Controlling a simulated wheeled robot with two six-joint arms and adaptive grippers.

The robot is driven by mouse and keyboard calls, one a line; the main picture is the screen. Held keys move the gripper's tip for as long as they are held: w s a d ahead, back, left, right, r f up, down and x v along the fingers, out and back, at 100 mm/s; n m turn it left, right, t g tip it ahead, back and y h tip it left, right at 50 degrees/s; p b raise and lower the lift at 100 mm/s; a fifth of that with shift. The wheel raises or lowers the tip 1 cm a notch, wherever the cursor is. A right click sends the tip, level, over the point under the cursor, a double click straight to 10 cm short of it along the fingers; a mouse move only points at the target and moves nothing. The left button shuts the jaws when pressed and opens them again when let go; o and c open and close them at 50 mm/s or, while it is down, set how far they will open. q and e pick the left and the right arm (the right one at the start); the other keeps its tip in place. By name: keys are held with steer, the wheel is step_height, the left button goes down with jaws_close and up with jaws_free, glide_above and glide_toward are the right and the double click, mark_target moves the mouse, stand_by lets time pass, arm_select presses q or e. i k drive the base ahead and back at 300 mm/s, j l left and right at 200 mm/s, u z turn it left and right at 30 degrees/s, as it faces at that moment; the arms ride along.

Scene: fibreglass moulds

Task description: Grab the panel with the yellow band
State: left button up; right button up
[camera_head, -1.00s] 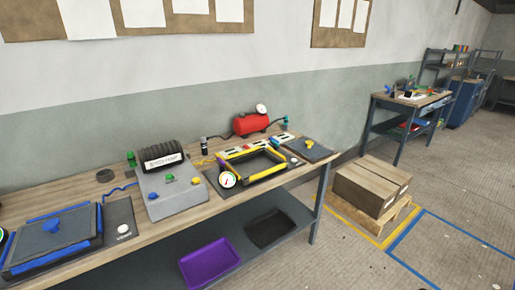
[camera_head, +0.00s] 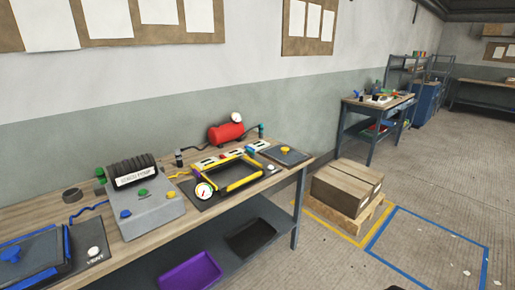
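On the long workbench (camera_head: 150,240), a dark mould with a yellow frame (camera_head: 236,176) lies on a dark board, with a round white gauge (camera_head: 204,191) at its front left corner. To its right lies a flat dark grey panel with a yellow knob (camera_head: 285,152). A dark panel with blue edging and a blue knob (camera_head: 30,255) is cut off at the lower left. I cannot make out a yellow band on a separate panel. Neither of my grippers is in view.
A grey pump unit (camera_head: 147,212) and a red tank (camera_head: 226,132) stand on the bench. A purple tray (camera_head: 190,271) and a black tray (camera_head: 250,238) sit on the lower shelf. Cardboard boxes (camera_head: 345,188) rest on a pallet to the right. The floor beyond is mostly clear.

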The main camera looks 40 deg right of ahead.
mark_target(198, 166)
steer(key=i+l+u, duration=0.15)
steer(key=l, duration=0.35)
steer(key=i+l+u, duration=0.15)
steer(key=l, duration=0.4)
steer(key=l+u, duration=0.1)
steer(key=l, duration=0.4)
steer(key=i+l+u, duration=0.15)
steer(key=l, duration=0.4)
